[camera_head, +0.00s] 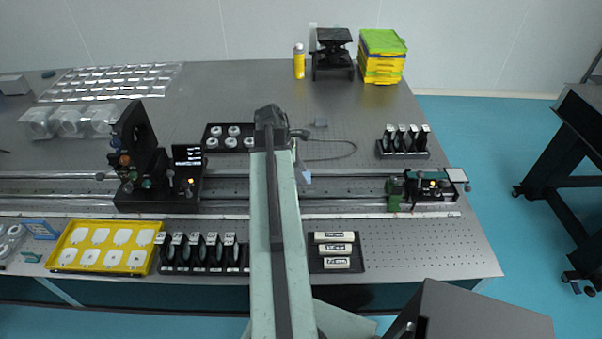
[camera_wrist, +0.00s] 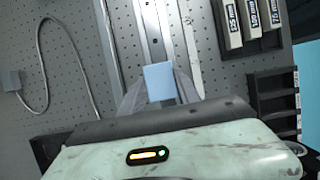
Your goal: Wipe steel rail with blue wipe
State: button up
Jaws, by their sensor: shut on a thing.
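A small blue wipe (camera_wrist: 159,82) is between the grey fingers of my gripper (camera_wrist: 160,94), which is shut on it. In the head view, the wipe (camera_head: 305,178) shows as a small pale blue patch just right of my arm. The long steel rail (camera_head: 340,204) runs left to right across the table. In the wrist view, the rail (camera_wrist: 151,30) runs up and away beyond the wipe. The wipe is over the rail area; I cannot tell whether it touches the rail. My arm hides part of the rail and most of my gripper in the head view.
A black optical mount (camera_head: 135,150) stands on the rails at left, and a smaller green-and-black mount (camera_head: 425,188) at right. A black tray of labelled white blocks (camera_head: 355,265) lies in front. A yellow tray (camera_head: 60,255) is front left. A cable (camera_head: 345,155) curls behind.

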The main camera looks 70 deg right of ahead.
notch_tip(320, 180, up, 3)
jog(key=p, duration=0.3)
jog(key=shift+r, duration=0.1)
